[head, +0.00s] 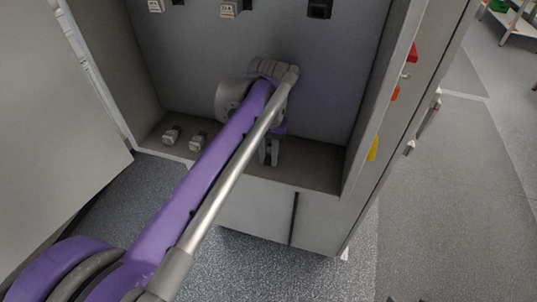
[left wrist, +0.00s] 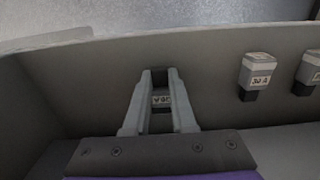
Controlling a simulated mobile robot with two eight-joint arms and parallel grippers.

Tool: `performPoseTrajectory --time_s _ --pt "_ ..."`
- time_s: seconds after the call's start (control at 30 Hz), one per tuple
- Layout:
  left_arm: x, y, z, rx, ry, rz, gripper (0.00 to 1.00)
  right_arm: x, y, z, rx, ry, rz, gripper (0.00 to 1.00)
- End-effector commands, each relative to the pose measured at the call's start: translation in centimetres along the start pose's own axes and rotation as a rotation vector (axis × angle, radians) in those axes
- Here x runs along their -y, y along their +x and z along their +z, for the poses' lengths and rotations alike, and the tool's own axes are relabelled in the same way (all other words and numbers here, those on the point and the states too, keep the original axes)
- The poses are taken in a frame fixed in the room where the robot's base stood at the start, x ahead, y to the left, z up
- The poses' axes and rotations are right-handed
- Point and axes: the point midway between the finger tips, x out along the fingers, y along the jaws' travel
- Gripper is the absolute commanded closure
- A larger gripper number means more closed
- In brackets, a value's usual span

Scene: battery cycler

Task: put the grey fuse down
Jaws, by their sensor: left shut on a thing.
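My left gripper (head: 269,155) reaches into the open cabinet, low near its floor. In the left wrist view its two fingers (left wrist: 161,98) are shut on the grey fuse (left wrist: 161,101), whose pale label shows between them. I cannot tell whether the fuse touches the cabinet floor (head: 311,176). Two other grey fuses stand on that floor to the left, one (head: 171,135) farther left and one (head: 197,141) nearer the gripper. They also show in the left wrist view, at the right, one (left wrist: 258,72) whole and one (left wrist: 311,68) cut by the edge. My right gripper is out of view.
On the back wall, two grey fuses (head: 229,8) (head: 155,5) and a black holder (head: 319,9) show at the top. The cabinet's right side wall (head: 372,110) and the open door (head: 55,100) bound the space. The cabinet floor right of the gripper is clear.

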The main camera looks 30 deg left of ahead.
Motion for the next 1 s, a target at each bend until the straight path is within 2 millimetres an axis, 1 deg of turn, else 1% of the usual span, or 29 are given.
performPoseTrajectory --time_s 0.03,0.23,0.37,0.4,0.53,0.63,0.77,0.87,1.0 --pt "0.0 0.4 0.0 0.001 0.0 0.0 1.0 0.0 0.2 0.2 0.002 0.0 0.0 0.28" --pt "0.0 1.2 0.1 0.004 0.0 0.0 1.0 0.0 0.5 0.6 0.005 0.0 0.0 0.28" --pt "0.0 1.4 0.2 0.007 0.0 0.001 1.0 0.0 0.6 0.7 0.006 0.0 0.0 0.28" --pt "-0.1 1.4 0.2 0.008 0.0 0.001 0.71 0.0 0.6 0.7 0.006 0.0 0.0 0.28" --pt "-0.1 1.5 0.3 0.008 0.0 0.002 0.47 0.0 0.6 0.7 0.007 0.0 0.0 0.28" --pt "-0.1 1.2 0.3 0.008 0.0 0.002 0.46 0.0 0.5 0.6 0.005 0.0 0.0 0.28" --pt "-0.1 -0.4 0.3 0.007 0.001 0.003 0.46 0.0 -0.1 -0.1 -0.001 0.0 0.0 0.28" --pt "-0.1 -2.4 0.2 0.006 0.001 0.002 0.46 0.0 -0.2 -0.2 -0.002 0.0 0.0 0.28" --pt "-0.1 -5.9 0.1 0.004 0.0 0.001 0.46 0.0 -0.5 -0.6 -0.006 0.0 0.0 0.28"
